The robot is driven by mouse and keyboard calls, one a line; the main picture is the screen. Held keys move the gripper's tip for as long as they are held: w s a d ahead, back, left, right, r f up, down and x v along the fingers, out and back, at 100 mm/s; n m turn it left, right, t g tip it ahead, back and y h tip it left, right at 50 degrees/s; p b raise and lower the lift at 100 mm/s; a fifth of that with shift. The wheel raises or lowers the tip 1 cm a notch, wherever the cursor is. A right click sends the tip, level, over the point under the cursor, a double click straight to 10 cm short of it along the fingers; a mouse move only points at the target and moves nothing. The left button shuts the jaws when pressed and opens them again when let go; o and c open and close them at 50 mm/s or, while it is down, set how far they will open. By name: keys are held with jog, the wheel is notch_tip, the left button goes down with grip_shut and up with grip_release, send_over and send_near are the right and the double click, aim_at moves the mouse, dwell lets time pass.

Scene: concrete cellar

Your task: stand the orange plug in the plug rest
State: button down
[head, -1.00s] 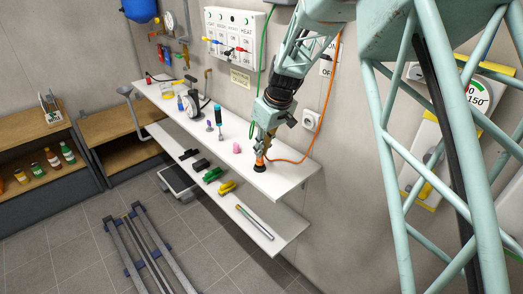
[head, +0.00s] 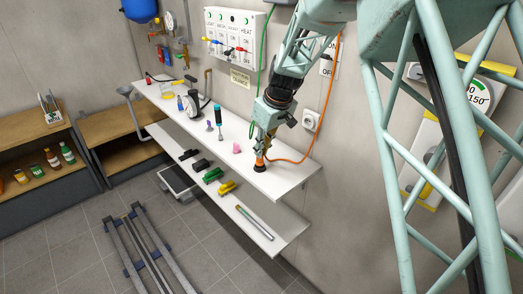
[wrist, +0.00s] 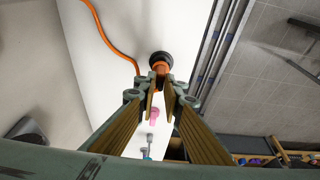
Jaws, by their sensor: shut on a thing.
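The orange plug (head: 260,160) is upright between the fingers of my gripper (head: 264,149), near the right end of the upper white shelf. Its lower end meets the dark round plug rest (head: 260,169) on the shelf; I cannot tell how deep it sits. In the wrist view the plug (wrist: 160,68) shows just beyond my fingertips (wrist: 161,84), with the black ring of the rest (wrist: 161,56) around its end. My gripper is shut on the plug. Its orange cable (head: 300,150) runs right and up the wall.
A pink piece (head: 236,148), a blue-black tool (head: 218,117) and several other items stand left along the upper shelf (head: 285,180). The lower shelf (head: 265,235) holds green, yellow and black pieces. A wall socket (head: 311,119) is close right of my gripper.

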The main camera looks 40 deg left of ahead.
jog(key=shift+f+b, duration=0.6)
jog(key=shift+f, duration=0.4)
dwell(0.3)
jog(key=c, duration=2.7)
grip_release()
jog(key=shift+r, duration=0.15)
jog(key=shift+v, duration=5.9)
jog(key=shift+d, duration=0.1)
